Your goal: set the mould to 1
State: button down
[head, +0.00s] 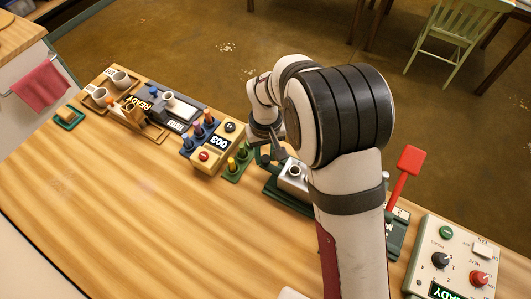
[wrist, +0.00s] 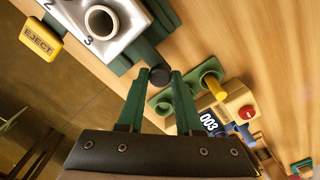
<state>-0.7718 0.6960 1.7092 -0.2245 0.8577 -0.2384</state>
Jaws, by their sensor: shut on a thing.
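The mould is a silver block with a round hole, on a dark green base. It shows in the head view (head: 292,174) at the centre, partly hidden by my arm, and in the wrist view (wrist: 112,28) at the top left. The numbers 2 and 3 show along its edge; a 1 is not in sight, and I cannot tell which number it is set to. A round black knob (wrist: 160,77) stands at the end of the green base. My gripper (wrist: 160,86) is shut on this knob. In the head view, my gripper (head: 277,152) is small beside the mould.
A yellow EJECT tab (wrist: 41,40) is beside the mould. A green rack with yellow pegs (head: 238,158) and a cream box (head: 215,148) reading 003 stand close to my gripper. A red lever (head: 405,168) and control box (head: 450,260) are at the right. The front table is clear.

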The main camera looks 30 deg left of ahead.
aim_at(294, 169)
jog(key=shift+d, duration=0.1)
dwell(0.7)
jog(key=d, duration=0.7)
jog(key=shift+d, duration=0.4)
jog(key=c, duration=0.6)
grip_release()
jog(key=shift+r, duration=0.1)
notch_tip(294, 169, up, 16)
jog(key=shift+f, duration=0.2)
